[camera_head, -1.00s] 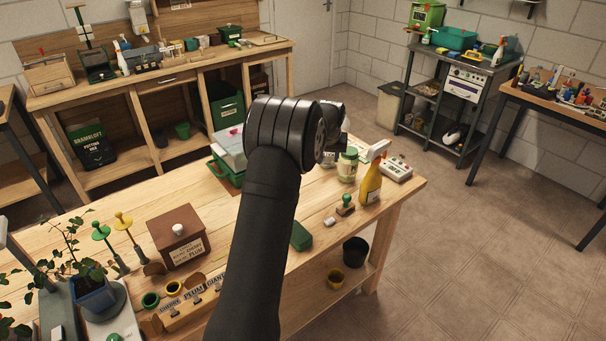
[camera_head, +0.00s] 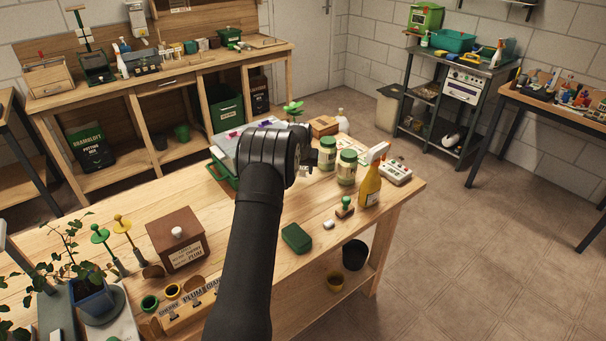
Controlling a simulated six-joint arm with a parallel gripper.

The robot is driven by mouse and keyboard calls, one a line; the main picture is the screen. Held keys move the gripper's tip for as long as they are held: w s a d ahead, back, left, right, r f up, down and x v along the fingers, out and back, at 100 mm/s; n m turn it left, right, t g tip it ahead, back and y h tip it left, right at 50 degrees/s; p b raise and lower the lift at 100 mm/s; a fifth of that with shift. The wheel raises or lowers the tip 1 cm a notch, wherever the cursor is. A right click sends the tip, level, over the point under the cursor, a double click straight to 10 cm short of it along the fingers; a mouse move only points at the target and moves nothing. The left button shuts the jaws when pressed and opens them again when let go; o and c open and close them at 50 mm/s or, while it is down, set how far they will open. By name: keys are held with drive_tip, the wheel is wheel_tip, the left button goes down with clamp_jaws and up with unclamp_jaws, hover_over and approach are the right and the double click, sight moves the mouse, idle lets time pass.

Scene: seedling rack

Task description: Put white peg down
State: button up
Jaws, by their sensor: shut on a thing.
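A wooden rack (camera_head: 196,309) with lettered labels, including "PLUM", lies at the front of the bench, partly behind my arm. Green and dark yellow-rimmed cups stand by its left end.
A brown box (camera_head: 175,243) with a white knob stands left of my arm. A grey-lidded green crate (camera_head: 222,174) is behind it.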

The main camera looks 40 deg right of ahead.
drive_tip(key=shift+f, duration=1.1)
drive_tip(key=shift+f, duration=0.15)
drive_tip(key=o, duration=1)
drive_tip(key=shift+c, duration=0.2)
drive_tip(key=shift+s+a+r, duration=0.1)
drive_tip(key=shift+r, duration=0.55)
drive_tip(key=v, duration=1.1)
drive_tip(key=shift+f, duration=0.15)
